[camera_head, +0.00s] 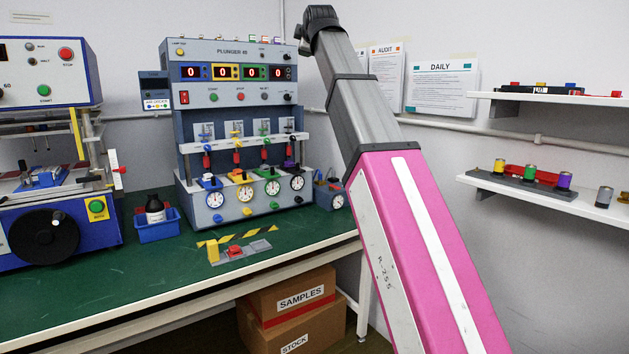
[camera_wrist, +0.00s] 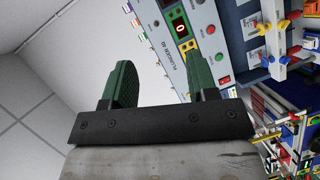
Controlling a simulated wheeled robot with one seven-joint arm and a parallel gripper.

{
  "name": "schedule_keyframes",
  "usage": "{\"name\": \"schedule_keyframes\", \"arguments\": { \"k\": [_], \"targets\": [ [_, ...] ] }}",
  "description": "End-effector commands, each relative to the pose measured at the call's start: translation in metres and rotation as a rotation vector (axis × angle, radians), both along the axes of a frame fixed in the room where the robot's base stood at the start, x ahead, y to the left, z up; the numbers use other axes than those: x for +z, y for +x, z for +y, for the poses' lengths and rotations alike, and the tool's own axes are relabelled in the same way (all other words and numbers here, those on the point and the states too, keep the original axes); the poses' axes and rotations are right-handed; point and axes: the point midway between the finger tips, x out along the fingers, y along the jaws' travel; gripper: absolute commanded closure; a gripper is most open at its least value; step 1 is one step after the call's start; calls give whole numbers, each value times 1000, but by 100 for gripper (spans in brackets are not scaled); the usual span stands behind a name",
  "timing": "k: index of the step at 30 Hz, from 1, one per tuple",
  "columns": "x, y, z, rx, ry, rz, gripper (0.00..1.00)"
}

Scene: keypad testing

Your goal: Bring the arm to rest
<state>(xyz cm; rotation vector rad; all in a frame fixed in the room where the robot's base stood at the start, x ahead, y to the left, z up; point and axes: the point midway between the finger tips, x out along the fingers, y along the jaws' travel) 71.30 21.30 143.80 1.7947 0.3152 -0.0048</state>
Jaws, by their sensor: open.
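My arm (camera_head: 400,200), pink with a grey upper section, rises from the lower right of the head view to a dark joint at the top centre. My gripper is not visible in the head view. In the wrist view my gripper (camera_wrist: 160,85) shows two green fingers standing apart with nothing between them. Beyond the fingers are a pale wall and the top of the plunger machine (camera_wrist: 205,45), seen turned on its side. In the head view the plunger machine (camera_head: 238,105) stands on the green bench, with displays reading 0.
A blue-and-white machine (camera_head: 45,230) stands at the left of the green bench (camera_head: 150,275). A dark bottle sits in a blue bin (camera_head: 157,230). A red button block (camera_head: 235,251) lies in front. Wall shelves (camera_head: 560,200) hold coloured parts at right. Boxes (camera_head: 295,318) stand below the bench.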

Motion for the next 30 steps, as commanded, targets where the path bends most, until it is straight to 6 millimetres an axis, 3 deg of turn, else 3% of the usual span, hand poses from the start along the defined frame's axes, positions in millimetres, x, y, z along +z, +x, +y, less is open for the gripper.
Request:
{"name": "schedule_keyframes", "arguments": {
  "k": [7,14,17,24,30],
  "targets": [
    [-39,11,-5,-17,30,57,47],
    [-96,25,-13,-47,77,142,47],
    [-133,32,-20,-69,106,194,47],
    [-250,46,-42,-154,205,367,47],
    [-346,45,-64,-241,290,507,47]
  ]
}}
